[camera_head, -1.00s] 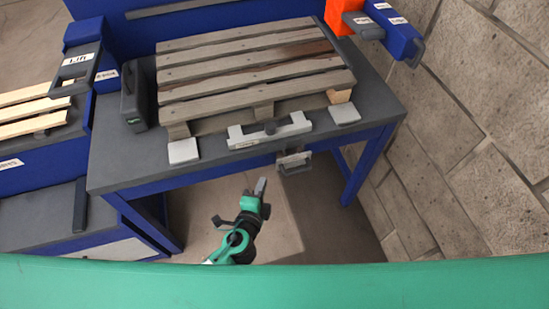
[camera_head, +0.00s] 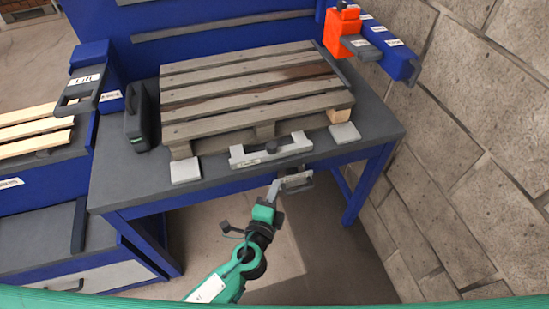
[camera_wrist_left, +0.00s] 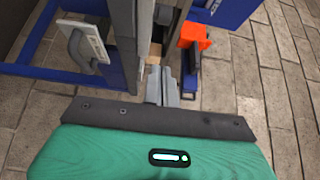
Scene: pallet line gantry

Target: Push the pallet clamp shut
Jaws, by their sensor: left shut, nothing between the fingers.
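A wooden pallet (camera_head: 250,90) lies on the dark grey bench top (camera_head: 125,177). At its front edge sits a light grey clamp bracket (camera_head: 272,151) with a dark knob. A light grey plate with a dark handle (camera_head: 297,182) hangs out below the bench edge, under the bracket. A similar handled plate shows at upper left in the left wrist view (camera_wrist_left: 88,42). My left gripper (camera_head: 274,188) is shut and empty, just left of this plate in the head view. In the left wrist view its fingers (camera_wrist_left: 163,85) appear apart from the plate. My right gripper is out of view.
Light grey pads (camera_head: 185,171) flank the bracket. A dark case (camera_head: 138,118) stands left of the pallet. An orange device (camera_head: 342,32) is at the back right. A blue bench leg (camera_head: 366,187) and stone wall (camera_head: 470,130) lie to the right.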

